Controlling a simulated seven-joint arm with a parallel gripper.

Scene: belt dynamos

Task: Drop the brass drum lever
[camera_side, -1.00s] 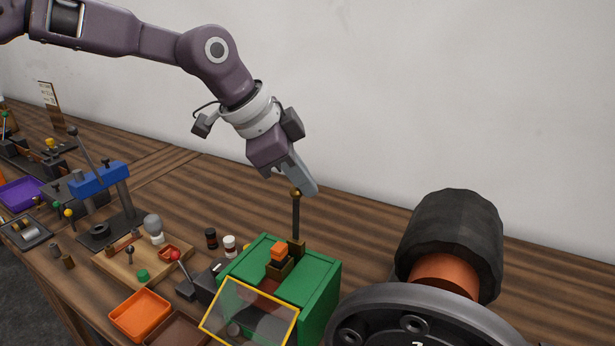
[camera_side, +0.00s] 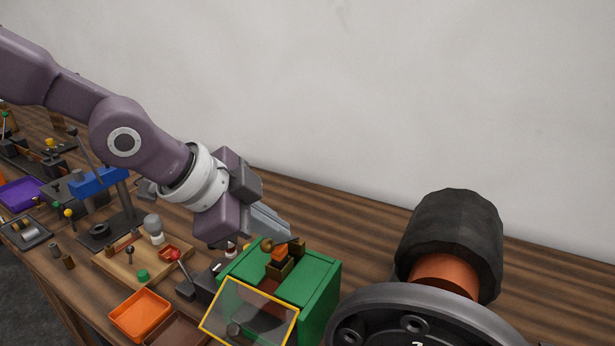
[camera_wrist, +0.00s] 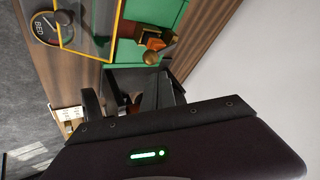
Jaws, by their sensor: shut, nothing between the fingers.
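The brass drum lever's round knob (camera_side: 266,243) shows in the side view at the back edge of the green box (camera_side: 316,272). The lever lies low, tilted down to the left from its dark brass pivot (camera_side: 297,247). My gripper (camera_side: 286,234) is shut and empty, just above and behind the lever, and partly hides it. I cannot tell whether it touches the lever. In the wrist view the brass knob (camera_wrist: 148,57) sits just beyond my shut fingertips (camera_wrist: 165,78).
An orange block (camera_side: 280,251) sits on the box top, and a yellow-framed clear panel (camera_side: 249,312) leans at its front. A red-knobbed lever (camera_side: 176,256) and an orange tray (camera_side: 140,314) stand left. A large dark drum (camera_side: 452,240) stands right. Bench behind the box is clear.

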